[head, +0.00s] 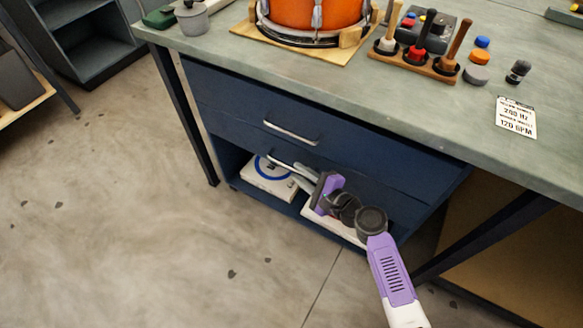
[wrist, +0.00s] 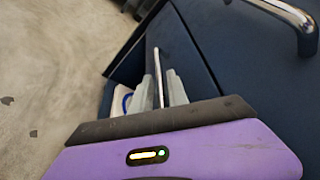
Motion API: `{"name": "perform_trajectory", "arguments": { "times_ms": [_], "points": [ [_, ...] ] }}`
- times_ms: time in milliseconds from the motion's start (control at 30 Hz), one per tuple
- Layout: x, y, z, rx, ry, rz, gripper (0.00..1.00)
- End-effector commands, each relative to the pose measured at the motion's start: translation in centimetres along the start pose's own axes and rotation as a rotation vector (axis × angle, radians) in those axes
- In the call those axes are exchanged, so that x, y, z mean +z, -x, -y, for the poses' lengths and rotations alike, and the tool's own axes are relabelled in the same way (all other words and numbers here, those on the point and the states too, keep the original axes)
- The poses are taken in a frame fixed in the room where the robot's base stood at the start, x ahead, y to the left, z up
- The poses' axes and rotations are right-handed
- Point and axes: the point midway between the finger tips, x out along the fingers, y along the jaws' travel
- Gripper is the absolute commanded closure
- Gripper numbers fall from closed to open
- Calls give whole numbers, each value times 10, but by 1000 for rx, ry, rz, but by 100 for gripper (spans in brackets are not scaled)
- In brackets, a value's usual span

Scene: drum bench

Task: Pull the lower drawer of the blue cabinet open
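The blue cabinet (head: 225,105) hangs under the bench top. Its upper drawer (head: 350,140) has a silver bar handle (head: 291,132). The lower drawer (head: 232,128) lies below, its front looking flush with the cabinet; its bar handle (head: 281,163) is partly hidden by my gripper. My gripper (head: 301,176) reaches this handle from the front right. In the wrist view, the lower handle (wrist: 158,62) runs between the two grey fingers (wrist: 160,86), which lie close on both sides of it and look shut on it. The exact contact is hard to see.
An open shelf under the drawers holds a white box with a blue ring (head: 268,178) and another white item (head: 335,222). The bench top (head: 350,85) carries an orange drum (head: 305,13) and mallets in a wooden rack (head: 415,62). The floor (head: 130,200) at front left is clear.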

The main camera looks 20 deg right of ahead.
Motion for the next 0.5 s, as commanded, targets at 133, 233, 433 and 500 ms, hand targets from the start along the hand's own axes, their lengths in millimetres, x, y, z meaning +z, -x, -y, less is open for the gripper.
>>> {"name": "perform_trajectory", "arguments": {
  "times_ms": [133,233,433,500],
  "points": [
    [0,-22,-1,-1,1,1,80],
    [0,-31,-1,0,1,1,80],
    [0,-38,-1,0,1,-1,80],
    [0,-38,-1,0,2,-1,80]
  ]
}}
